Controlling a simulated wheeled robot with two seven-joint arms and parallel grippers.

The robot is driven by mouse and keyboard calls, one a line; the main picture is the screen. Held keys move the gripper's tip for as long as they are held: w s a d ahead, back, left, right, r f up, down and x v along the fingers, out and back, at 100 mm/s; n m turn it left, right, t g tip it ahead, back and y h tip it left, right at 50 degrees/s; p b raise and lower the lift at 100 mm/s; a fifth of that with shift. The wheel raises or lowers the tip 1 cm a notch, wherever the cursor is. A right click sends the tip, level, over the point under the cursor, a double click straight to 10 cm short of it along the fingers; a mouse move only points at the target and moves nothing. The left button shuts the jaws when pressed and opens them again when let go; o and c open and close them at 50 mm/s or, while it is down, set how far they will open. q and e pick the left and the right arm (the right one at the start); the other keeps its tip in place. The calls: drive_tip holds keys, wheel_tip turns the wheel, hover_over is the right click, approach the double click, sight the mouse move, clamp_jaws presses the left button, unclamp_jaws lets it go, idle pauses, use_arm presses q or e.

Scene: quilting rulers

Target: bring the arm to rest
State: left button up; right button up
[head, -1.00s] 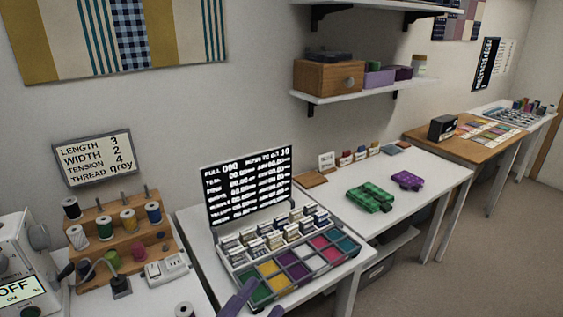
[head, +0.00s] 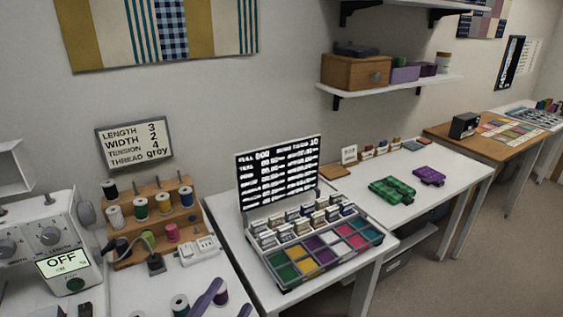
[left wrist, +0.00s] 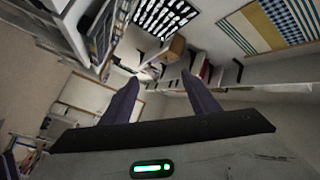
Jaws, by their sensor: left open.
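My left gripper (head: 228,298) shows at the bottom edge of the head view as dark purple fingertips, near the front of the white tables. In the left wrist view the two fingers (left wrist: 160,88) stand apart with nothing between them. The gripper is open and empty. The rest of the left arm is hidden below the head view's edge.
A sewing machine (head: 62,250) with an OFF display stands at the left. A wooden spool rack (head: 155,240) and loose spools (head: 180,304) are near the fingers. A tray of coloured compartments (head: 372,252) sits to the right.

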use_arm(q)
drive_tip(key=s+a+f+n+g+y, duration=0.2)
drive_tip(key=s+f+n, duration=0.4)
drive_tip(key=s+f, duration=0.3)
drive_tip(key=s+a+f+n+g+y, duration=0.3)
drive_tip(key=s+f+n+g, duration=0.3)
drive_tip(key=f, duration=0.8)
drive_tip(key=s+a+g, duration=0.1)
drive_tip(key=s, duration=0.1)
drive_tip(key=shift+s+a+f+n+g+y, duration=0.2)
drive_tip(key=shift+s+a+n+g+y, duration=0.1)
drive_tip(key=shift+s, duration=0.1)
use_arm(e)
drive_tip(key=s+a+f+g, duration=0.1)
drive_tip(key=s+a+f, duration=0.1)
drive_tip(key=s+f, duration=0.2)
drive_tip(key=shift+f+g, duration=0.3)
drive_tip(key=shift+f, duration=0.2)
